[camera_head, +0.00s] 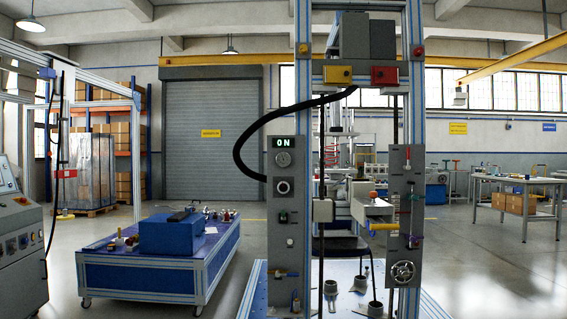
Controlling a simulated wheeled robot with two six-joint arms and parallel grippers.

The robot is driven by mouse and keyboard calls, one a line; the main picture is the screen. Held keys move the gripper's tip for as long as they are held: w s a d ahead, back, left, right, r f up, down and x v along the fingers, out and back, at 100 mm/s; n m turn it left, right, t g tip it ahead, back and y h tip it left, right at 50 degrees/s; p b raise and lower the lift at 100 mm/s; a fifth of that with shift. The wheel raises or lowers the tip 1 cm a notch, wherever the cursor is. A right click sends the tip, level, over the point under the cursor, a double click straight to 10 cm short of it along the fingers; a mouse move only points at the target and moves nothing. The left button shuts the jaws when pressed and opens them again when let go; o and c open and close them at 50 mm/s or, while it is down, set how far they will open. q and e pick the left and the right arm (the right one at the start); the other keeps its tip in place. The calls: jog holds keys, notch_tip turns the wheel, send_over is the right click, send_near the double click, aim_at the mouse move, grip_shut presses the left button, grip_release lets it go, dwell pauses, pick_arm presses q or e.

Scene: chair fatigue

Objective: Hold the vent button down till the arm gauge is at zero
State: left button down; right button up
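A grey control panel (284,228) stands on the left post of the test frame, facing me. Lower down are a small green-marked switch (283,217) and a small pale knob (290,242). I cannot tell which part is the vent button or the arm gauge, and no needle reading is legible. Neither of my grippers shows in this view.
A second grey panel (404,205) with a handwheel (403,271) is on the right post. A black hose (240,150) loops out left of the frame. A blue cart (130,276) carrying a blue box (171,234) stands left.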

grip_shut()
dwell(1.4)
